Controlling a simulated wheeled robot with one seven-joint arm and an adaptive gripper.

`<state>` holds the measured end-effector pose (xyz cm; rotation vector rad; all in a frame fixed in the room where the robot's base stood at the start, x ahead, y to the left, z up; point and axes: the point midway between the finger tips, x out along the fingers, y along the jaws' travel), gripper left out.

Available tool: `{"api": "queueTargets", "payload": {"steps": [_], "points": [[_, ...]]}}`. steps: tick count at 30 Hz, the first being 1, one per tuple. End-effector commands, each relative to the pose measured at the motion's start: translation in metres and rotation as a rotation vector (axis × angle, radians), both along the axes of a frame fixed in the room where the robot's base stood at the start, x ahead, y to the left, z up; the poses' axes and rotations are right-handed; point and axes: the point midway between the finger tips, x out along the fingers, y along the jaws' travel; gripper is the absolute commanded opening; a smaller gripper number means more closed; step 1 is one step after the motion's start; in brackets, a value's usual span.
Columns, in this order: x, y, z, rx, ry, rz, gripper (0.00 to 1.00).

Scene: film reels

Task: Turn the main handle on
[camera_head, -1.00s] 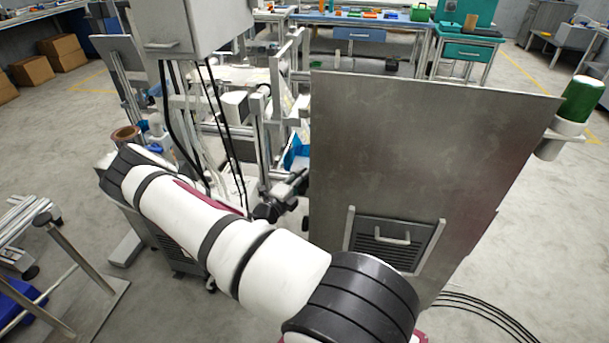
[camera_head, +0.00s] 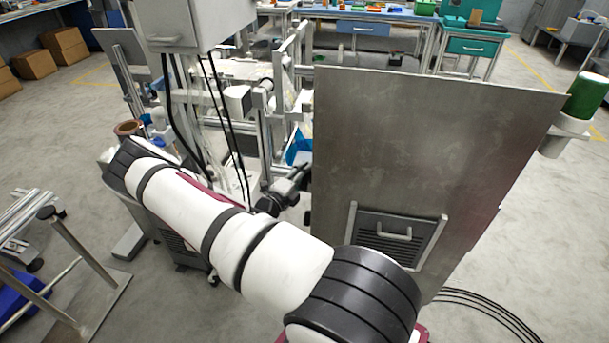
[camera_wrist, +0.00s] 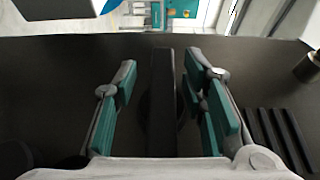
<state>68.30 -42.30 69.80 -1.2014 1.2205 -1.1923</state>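In the wrist view my gripper (camera_wrist: 160,72) has its two teal-padded fingers apart. A dark upright bar (camera_wrist: 163,105), which looks like the main handle, stands between them on a dark panel (camera_wrist: 75,75). Gaps show on both sides of the bar, so the fingers straddle it without visibly closing on it. A rounded dark base shows partly behind the bar. In the head view my arm crosses the foreground, and I cannot make out the handle there.
A large grey metal panel (camera_head: 430,150) with a small vented door (camera_head: 395,238) stands right of my arm. A grey box (camera_head: 190,22) with hanging black cables is at upper left. In the wrist view, dark ribs (camera_wrist: 278,135) and a round knob (camera_wrist: 307,67) lie to the right.

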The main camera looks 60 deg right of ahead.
Motion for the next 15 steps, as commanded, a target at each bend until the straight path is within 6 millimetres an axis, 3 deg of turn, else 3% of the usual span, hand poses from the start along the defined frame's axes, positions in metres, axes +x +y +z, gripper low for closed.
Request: {"api": "queueTargets", "payload": {"steps": [5,15], "points": [[0.000,0.009,0.001,-0.001,0.000,0.001,0.38],[0.001,0.073,0.002,0.000,0.001,0.004,0.38]]}}
